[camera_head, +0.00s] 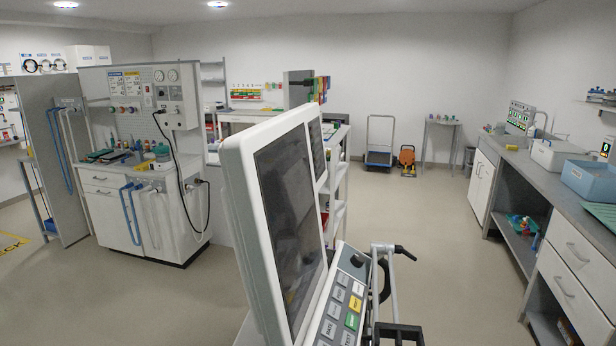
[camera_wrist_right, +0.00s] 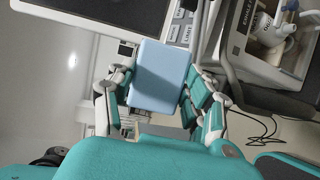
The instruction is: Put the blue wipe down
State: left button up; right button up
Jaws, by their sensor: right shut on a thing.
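The blue wipe (camera_wrist_right: 158,73) shows in the right wrist view as a flat light-blue block. My right gripper (camera_wrist_right: 155,92) is shut on it, with one finger along each side. Behind it are the edge of a ventilator screen and its labelled button panel (camera_wrist_right: 184,27); I cannot tell if the wipe touches them. In the head view the ventilator monitor (camera_head: 282,210) stands large and close, with its key panel (camera_head: 345,300) to the right. The wipe and both my grippers are out of the head view.
In the head view, a workstation (camera_head: 145,205) stands left and a grey counter (camera_head: 545,180) with a blue bin (camera_head: 590,180) right.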

jog(key=shift+a, duration=0.3)
jog(key=shift+a+r+m+t+h, duration=0.2)
jog(key=shift+a+m+t+h, duration=0.2)
jog(key=shift+a, duration=0.2)
jog(key=shift+a+m+t+h, duration=0.15)
jog(key=shift+m+t+h, duration=0.25)
jog(key=shift+s+f+m+t+h, duration=0.1)
jog(key=shift+s+m+t+h, duration=0.15)
jog(key=shift+m+t+h, duration=0.75)
jog(key=shift+s+d+f+m+t+h, duration=0.3)
jog(key=shift+m+h, duration=0.2)
jog(key=shift+h, duration=0.1)
jog(key=shift+s+d+f+m+t+h, duration=0.2)
jog(key=shift+f+m+t+h, duration=0.1)
jog(key=shift+m+h, duration=0.25)
jog(key=shift+s+d+f+m+t+h, duration=0.1)
jog(key=shift+s+f+m+t+h, duration=0.25)
jog(key=shift+m+h, duration=0.75)
jog(key=shift+s+d+f+m+t+h, duration=0.1)
jog(key=shift+s+f+m+t+h, duration=0.25)
jog(key=shift+m+h, duration=0.75)
jog(key=shift+s+d+f+m+t+h, duration=0.1)
jog(key=shift+s+f+m+t+h, duration=0.35)
jog(key=shift+h, duration=1.2)
